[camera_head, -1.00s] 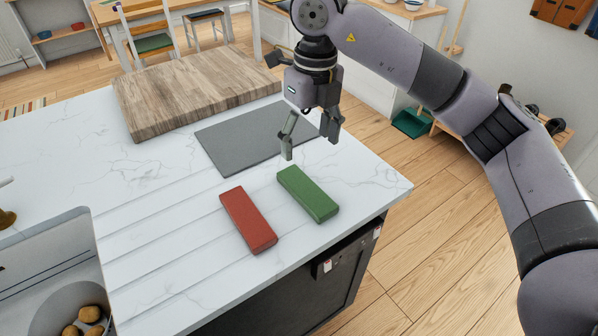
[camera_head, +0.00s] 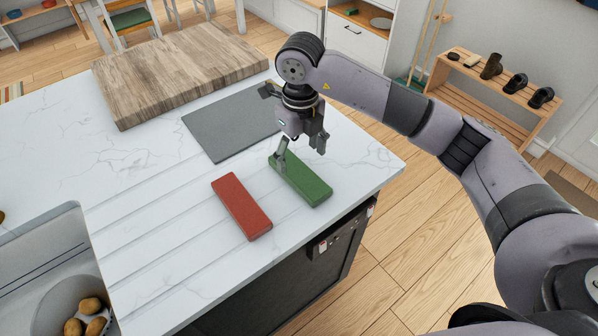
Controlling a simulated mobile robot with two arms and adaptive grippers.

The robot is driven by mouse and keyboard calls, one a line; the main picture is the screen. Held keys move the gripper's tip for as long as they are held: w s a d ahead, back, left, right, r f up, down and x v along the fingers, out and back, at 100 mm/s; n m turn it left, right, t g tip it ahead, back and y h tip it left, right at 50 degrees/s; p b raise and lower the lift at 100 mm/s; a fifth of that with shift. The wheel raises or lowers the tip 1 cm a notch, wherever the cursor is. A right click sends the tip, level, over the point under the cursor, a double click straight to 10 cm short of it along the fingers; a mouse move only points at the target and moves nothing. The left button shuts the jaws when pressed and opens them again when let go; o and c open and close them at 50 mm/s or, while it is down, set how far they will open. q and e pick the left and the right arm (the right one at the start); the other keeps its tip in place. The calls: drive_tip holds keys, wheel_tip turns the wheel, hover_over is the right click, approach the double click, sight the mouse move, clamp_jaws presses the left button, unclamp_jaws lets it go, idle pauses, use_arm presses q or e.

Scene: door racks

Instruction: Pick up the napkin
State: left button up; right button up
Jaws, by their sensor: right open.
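A green folded napkin-like block (camera_head: 306,184) lies on the white counter near its right corner. A similar red block (camera_head: 241,206) lies to its left, a little apart. Which of the two is the napkin, the picture does not tell. My right gripper (camera_head: 300,153) is open, pointing down over the far end of the green block, with nothing between its fingers. One finger overlaps the block's far left corner in view; I cannot tell if they touch. My left gripper is not in view.
A grey mat (camera_head: 232,124) lies behind the gripper, and a thick wooden board (camera_head: 180,72) sits behind that. A sink with several potatoes (camera_head: 90,305) is at lower left. The marble counter (camera_head: 150,200) left of the red block is clear.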

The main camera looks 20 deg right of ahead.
sight(299, 172)
drive_tip(key=shift+f+p, duration=0.3)
drive_tip(key=shift+f, duration=0.05)
wheel_tip(299, 172, down, 4)
drive_tip(key=shift+s+a+r+p, duration=0.15)
drive_tip(key=shift+p, duration=0.6)
drive_tip(key=shift+f, duration=0.4)
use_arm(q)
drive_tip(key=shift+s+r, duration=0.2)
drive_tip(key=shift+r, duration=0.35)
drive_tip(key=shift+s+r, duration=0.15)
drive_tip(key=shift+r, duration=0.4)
use_arm(e)
drive_tip(key=c, duration=1.1)
drive_tip(key=shift+c, duration=0.2)
